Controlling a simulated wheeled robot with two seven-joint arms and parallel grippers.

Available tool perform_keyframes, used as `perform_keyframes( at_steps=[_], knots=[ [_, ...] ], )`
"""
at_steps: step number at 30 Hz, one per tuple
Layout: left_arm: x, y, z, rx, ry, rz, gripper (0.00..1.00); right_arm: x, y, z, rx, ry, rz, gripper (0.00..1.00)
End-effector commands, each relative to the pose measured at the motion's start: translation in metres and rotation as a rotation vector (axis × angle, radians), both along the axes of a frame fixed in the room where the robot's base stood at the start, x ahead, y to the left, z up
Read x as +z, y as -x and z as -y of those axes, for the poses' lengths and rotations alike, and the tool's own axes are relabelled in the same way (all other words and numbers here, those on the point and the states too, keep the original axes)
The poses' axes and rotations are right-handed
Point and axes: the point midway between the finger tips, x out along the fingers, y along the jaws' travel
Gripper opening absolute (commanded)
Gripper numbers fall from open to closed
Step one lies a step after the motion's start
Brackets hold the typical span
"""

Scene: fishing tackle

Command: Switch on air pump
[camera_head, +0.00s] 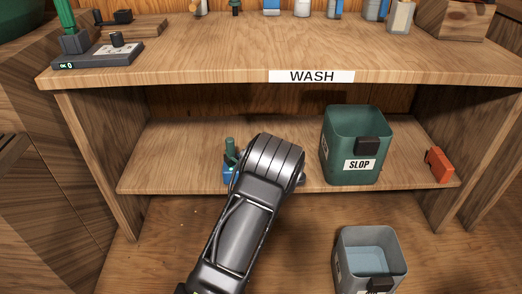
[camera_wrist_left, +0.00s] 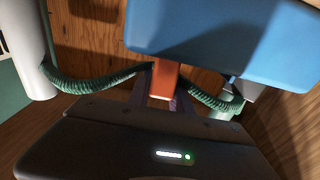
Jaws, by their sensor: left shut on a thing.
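The blue box that I take for the air pump (camera_head: 230,175) sits on the lower shelf in the head view, mostly hidden behind my left arm. A green upright part stands on it. In the left wrist view the blue box (camera_wrist_left: 225,38) fills the top, with green ribbed hoses on both sides. An orange-brown tab (camera_wrist_left: 165,80) sticks down from it. My left gripper (camera_wrist_left: 163,98) is shut on this tab, its dark fingers partly shadowed. The head view hides its fingertips behind the arm. My right gripper is not in view.
A green SLOP bin (camera_head: 356,140) stands on the lower shelf to the right, with an orange-red object (camera_head: 439,164) beyond it. A grey bin (camera_head: 371,258) stands lower down. The upper WASH shelf (camera_head: 220,65) overhangs. A small dark device (camera_head: 98,55) sits on its left end.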

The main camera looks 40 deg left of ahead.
Motion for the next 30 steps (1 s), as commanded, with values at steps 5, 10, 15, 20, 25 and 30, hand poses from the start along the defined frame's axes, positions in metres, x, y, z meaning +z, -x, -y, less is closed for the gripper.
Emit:
perform_keyframes(
  at_steps=[5, 10, 15, 20, 25, 30],
  knots=[
    [-0.0004, 0.0014, 0.0007, 0.0, -0.023, 0.029, 0.0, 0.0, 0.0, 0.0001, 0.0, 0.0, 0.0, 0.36],
    [0.0, 0.0016, 0.0009, 0.0, -0.027, 0.036, 0.0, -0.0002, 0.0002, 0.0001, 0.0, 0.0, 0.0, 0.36],
    [0.0, 0.0016, 0.0009, 0.0, -0.027, 0.035, 0.0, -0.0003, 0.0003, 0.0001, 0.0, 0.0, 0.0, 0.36],
    [-0.0001, 0.0016, 0.0009, 0.0, -0.027, 0.035, 0.34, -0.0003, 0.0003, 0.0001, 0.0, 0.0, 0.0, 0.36],
    [0.0, 0.0014, 0.001, 0.0, -0.027, 0.035, 0.47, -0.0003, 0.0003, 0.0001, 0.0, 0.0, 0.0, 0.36],
    [0.0001, 0.0014, 0.001, 0.0, -0.027, 0.035, 0.47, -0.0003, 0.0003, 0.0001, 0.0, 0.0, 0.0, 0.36]
  ],
)
